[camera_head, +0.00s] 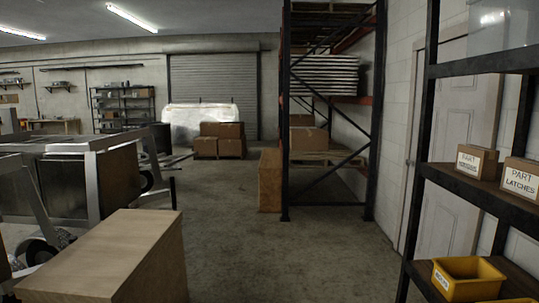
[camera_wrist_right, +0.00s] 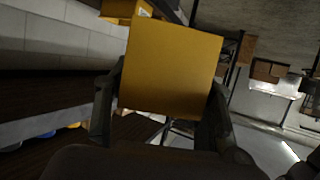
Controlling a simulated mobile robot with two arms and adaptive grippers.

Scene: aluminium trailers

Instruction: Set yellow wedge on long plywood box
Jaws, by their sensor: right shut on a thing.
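The yellow wedge (camera_wrist_right: 173,66) fills the middle of the right wrist view and shows one broad flat face. My right gripper (camera_wrist_right: 166,92) is shut on it, with a dark finger on either side. The long plywood box (camera_head: 112,256) stands at the lower left of the head view, with its flat top bare where it shows. Neither the wedge nor my right gripper shows in the head view, so I cannot tell their distance from the box. My left gripper is in neither view.
A dark shelf rack (camera_head: 427,170) stands close on the right, with part boxes and a yellow bin (camera_head: 468,279). A metal trailer (camera_head: 92,170) is at the left. Another plywood box (camera_head: 270,180) stands by the tall rack. The concrete floor (camera_head: 290,255) between is clear.

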